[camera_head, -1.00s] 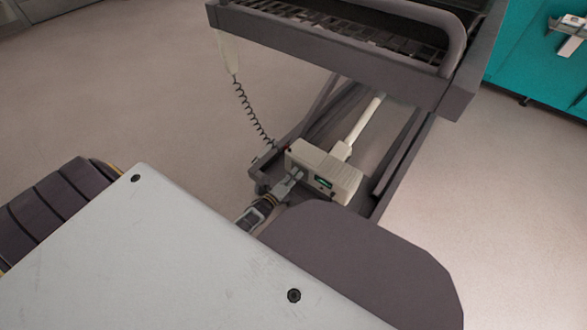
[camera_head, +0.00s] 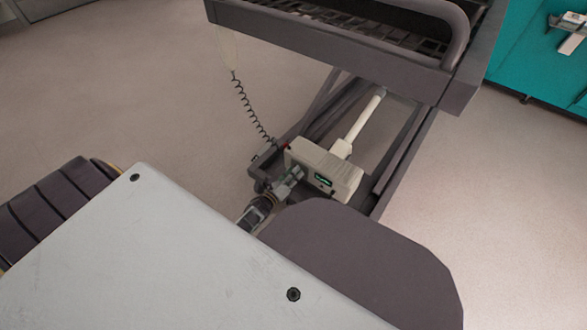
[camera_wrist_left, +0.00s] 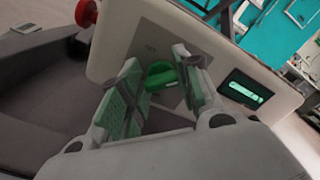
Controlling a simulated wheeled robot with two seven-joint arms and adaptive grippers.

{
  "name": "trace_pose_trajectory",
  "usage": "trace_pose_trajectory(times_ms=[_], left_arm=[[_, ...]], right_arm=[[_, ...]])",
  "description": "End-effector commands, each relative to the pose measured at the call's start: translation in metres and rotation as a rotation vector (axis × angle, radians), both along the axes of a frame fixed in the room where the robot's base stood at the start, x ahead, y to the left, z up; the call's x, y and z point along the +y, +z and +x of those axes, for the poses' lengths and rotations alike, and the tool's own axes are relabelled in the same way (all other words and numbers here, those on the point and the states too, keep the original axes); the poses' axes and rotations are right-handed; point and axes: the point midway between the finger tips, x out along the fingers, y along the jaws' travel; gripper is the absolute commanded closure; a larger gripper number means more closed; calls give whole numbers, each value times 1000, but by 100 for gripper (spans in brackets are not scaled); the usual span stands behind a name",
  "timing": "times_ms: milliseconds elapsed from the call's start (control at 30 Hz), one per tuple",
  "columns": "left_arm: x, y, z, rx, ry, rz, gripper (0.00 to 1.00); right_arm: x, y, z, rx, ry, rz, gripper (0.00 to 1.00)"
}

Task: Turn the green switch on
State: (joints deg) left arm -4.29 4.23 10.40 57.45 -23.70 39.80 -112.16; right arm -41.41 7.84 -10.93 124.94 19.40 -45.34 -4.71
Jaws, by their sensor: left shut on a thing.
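The green switch (camera_wrist_left: 160,77) is a rotary knob on the face of a cream control box (camera_head: 325,168). In the left wrist view the knob sits between the two fingers of my left gripper (camera_wrist_left: 158,90), which is shut on it. In the head view my left gripper (camera_head: 290,180) reaches the box's left part, and the knob is mostly hidden behind the fingers. The switch's exact angle is hard to read. My right gripper is not in view.
A small lit display (camera_wrist_left: 242,90) is on the box, right of the knob. A red button (camera_wrist_left: 86,12) sticks out at the box's left end. A coiled cable (camera_head: 250,110) hangs nearby. The cart's grey top (camera_head: 340,38) overhangs the box. Open floor lies to the left.

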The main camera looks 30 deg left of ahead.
Motion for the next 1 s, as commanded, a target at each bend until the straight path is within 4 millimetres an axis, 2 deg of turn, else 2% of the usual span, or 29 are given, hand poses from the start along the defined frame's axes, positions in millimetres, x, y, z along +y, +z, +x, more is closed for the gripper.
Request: trace_pose_trajectory(times_ms=[33, 67, 200, 667, 1000], left_arm=[[0, -2, -1, 4, -1, 1, 91], [0, -2, -1, 4, -1, 1, 64], [0, -1, -1, 4, -1, 0, 46], [0, -1, -2, 1, -1, 0, 45], [2, -1, -23, 1, 0, -1, 45]], right_arm=[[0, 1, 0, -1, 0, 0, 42], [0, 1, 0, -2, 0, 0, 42], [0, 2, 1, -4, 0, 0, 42], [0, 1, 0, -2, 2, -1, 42], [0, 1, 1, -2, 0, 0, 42]])
